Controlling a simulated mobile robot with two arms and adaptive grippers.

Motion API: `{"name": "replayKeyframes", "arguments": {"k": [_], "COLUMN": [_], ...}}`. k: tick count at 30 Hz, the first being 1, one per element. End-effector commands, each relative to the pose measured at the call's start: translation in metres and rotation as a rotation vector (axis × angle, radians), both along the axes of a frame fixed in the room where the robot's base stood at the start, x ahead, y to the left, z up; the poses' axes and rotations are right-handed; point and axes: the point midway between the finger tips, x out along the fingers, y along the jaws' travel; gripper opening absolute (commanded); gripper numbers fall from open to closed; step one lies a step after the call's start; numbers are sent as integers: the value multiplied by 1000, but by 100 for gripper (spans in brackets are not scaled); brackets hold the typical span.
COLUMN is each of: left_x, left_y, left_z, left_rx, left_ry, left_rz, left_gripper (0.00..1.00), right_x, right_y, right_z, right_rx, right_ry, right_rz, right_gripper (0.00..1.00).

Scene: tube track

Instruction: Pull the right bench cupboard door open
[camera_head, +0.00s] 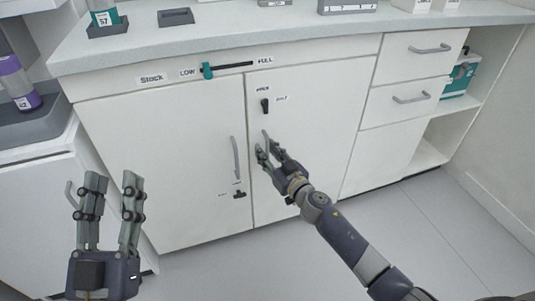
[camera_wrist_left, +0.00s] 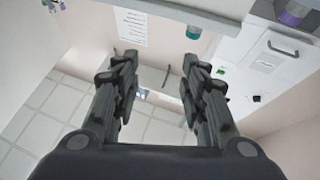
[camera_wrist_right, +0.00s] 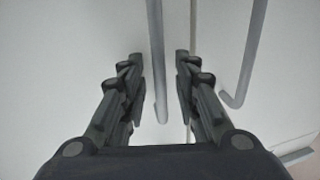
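The right bench cupboard door (camera_head: 315,150) is shut, flush with the bench front. Its grey bar handle (camera_head: 265,134) stands near its left edge, partly hidden by my right gripper. My right gripper (camera_head: 268,151) is open at that handle. In the right wrist view the handle (camera_wrist_right: 157,60) runs between the two open fingers (camera_wrist_right: 160,75), with gaps on both sides. A black bolt knob (camera_head: 265,105) with labels sits higher on the right door. My left gripper (camera_head: 114,180) is open and empty, left of and in front of the bench.
The shut left door (camera_head: 165,155) has its own handle (camera_head: 235,157) close beside the right one; it also shows in the right wrist view (camera_wrist_right: 248,55). Drawers (camera_head: 410,97) and an open shelf lie right. A LOW–FULL slider (camera_head: 207,71) sits above. The floor (camera_head: 400,240) is clear.

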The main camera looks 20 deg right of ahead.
Motion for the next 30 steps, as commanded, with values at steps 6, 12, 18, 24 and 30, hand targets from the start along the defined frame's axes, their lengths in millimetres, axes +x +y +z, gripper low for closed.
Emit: {"name": "replayKeyframes", "arguments": {"k": [6, 12, 18, 24, 30], "left_x": [-2, -2, -2, 0, 10], "left_y": [0, 0, 0, 0, 1], "left_z": [3, 3, 3, 2, -20], "left_rx": [-5, -5, -5, -2, 34], "left_ry": [-18, -17, -17, -6, 122], "left_rz": [-1, -1, -1, -1, 8], "left_gripper": [40, 40, 40, 40, 40], "right_x": [3, 3, 3, -1, -22], "right_y": [1, 1, 1, 0, -5], "right_z": [0, 0, 0, 0, 0], "right_rx": [1, 1, 1, 0, -2], "right_ry": [0, 0, 0, 1, 3], "right_rz": [0, 0, 0, 10, 66], "right_gripper": [29, 11, 0, 0, 0]}}
